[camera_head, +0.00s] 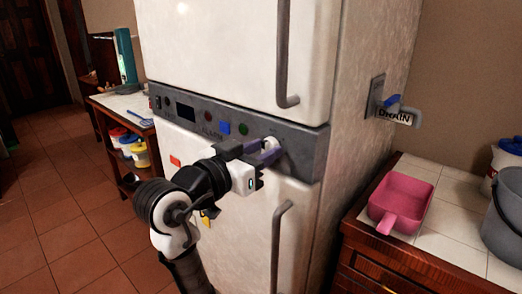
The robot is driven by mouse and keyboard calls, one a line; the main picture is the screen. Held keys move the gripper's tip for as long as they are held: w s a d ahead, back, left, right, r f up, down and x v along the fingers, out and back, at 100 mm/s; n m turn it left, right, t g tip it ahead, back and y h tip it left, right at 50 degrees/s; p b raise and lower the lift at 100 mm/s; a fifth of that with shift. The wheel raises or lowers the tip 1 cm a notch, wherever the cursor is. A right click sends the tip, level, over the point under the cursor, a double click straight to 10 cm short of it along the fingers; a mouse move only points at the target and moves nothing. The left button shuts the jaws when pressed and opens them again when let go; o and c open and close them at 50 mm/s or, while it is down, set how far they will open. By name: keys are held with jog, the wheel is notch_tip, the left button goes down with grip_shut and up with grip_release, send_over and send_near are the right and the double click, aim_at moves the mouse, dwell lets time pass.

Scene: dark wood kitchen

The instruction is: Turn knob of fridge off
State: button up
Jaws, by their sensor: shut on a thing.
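The white fridge (219,48) stands in the middle, with a grey control panel (309,144) across its front between the upper and lower doors. A small light-coloured knob (270,143) sits at the right part of the panel. My gripper (266,152) reaches up from below, its fingers at the panel and shut on the knob. The fingers partly cover the knob, so its turn position is hard to tell. Blue, green and red buttons and a dark display (185,112) are to the left of it.
The upper door handle (284,55) and lower door handle (278,245) stick out near my gripper. A pink scoop (402,201) and grey bucket (505,222) are on the right counter. The floor at left is clear.

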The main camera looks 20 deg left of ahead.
jog(key=o, duration=1)
jog(key=b+v, duration=0.2)
jog(key=v, duration=1.2)
jog(key=shift+w+r, duration=0.1)
